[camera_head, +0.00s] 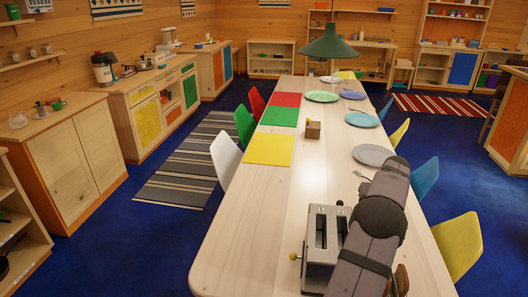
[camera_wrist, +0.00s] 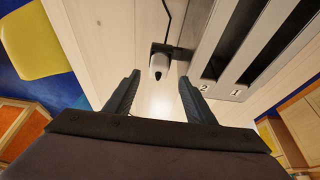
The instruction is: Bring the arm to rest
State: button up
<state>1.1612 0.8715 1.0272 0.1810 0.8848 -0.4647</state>
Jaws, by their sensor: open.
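My arm (camera_head: 379,220) reaches over the near right part of the long wooden table (camera_head: 233,245) in the head view. My gripper (camera_wrist: 160,98) shows in the wrist view with its two dark fingers apart and nothing between them. In that view a small pale-tipped knob (camera_wrist: 156,66) juts from the toaster's side, just beyond the fingertips. In the head view my fingers cannot be made out, and my arm covers part of the toaster.
A metal two-slot toaster (camera_head: 318,230) stands close beside my arm; its slots are marked 1 and 2 in the wrist view. A grey plate (camera_head: 373,155) and a fork (camera_head: 362,175) lie farther along. A yellow chair (camera_head: 459,246) stands right.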

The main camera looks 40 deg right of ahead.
jog(key=w+a+n+y, duration=0.1)
jog(key=w+a, duration=0.3)
jog(key=a, duration=0.6)
jog(key=w+a+r+n+y, duration=0.1)
jog(key=w+a+n, duration=0.15)
jog(key=a, duration=0.85)
jog(key=w+a+n+y, duration=0.1)
jog(key=w+a, duration=0.4)
jog(key=a, duration=0.5)
jog(key=s+a+n+g, duration=0.1)
jog(key=s+a, duration=0.2)
jog(key=a, duration=0.5)
jog(key=s+a+n+g, duration=0.1)
jog(key=s+a, duration=0.2)
jog(key=a, duration=0.5)
jog(key=s+a+f+n+g, duration=0.1)
jog(key=s+a+f+n, duration=0.1)
jog(key=s+a, duration=0.8)
jog(key=shift+s+f, duration=0.75)
jog(key=shift+s, duration=0.3)
jog(key=shift+n, duration=0.25)
